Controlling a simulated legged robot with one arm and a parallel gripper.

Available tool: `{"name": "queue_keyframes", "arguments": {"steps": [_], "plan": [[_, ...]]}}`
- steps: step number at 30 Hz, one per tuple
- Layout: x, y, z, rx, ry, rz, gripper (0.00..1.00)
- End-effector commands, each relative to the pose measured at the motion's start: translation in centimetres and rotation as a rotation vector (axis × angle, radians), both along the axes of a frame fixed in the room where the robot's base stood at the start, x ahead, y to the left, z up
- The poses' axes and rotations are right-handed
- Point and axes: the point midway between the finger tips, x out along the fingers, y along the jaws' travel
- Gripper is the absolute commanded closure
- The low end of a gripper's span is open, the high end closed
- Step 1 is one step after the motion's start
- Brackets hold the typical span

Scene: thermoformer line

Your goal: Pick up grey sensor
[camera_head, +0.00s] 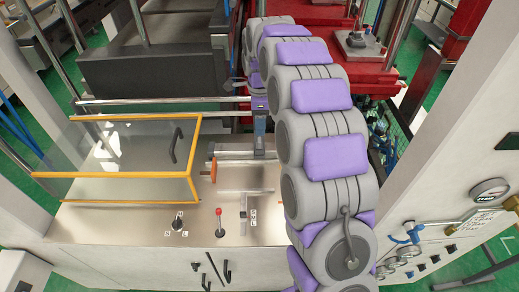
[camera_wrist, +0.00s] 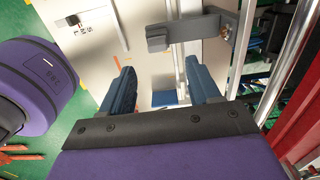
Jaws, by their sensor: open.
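A grey block-shaped part (camera_wrist: 185,33), which looks like the grey sensor, shows at the top of the wrist view. It is attached to a grey bracket with a brass-coloured fitting at its right end. My gripper (camera_wrist: 162,75) is open, with its two blue fingers apart. The grey part lies beyond the fingertips, above and slightly right of the gap, and does not appear to be touched. In the head view my gripper (camera_head: 260,124) points down over the machine's front bench; the sensor is too small there to tell for sure.
A clear guard with a yellow frame (camera_head: 130,175) stands left on the bench. A red-knobbed lever (camera_head: 219,212) and an orange handle (camera_head: 213,170) are near the gripper. A metal rail (camera_head: 165,101) runs behind. A bright vertical post (camera_wrist: 295,75) stands right in the wrist view.

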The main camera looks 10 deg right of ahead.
Motion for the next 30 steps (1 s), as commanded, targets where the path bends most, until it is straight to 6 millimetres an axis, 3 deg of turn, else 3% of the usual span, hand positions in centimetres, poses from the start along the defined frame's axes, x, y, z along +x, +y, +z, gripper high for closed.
{"name": "queue_keyframes", "arguments": {"steps": [3,14,22,30], "plan": [[-0.1,0.0,-2.1,0.002,0.004,0.001,0.38],[-0.1,-0.1,-4.3,0.003,0.003,0.001,0.38],[-0.1,0.1,-8.0,0.001,0.000,0.001,0.38],[-0.2,0.1,-8.5,0.001,0.000,0.002,0.38]]}}
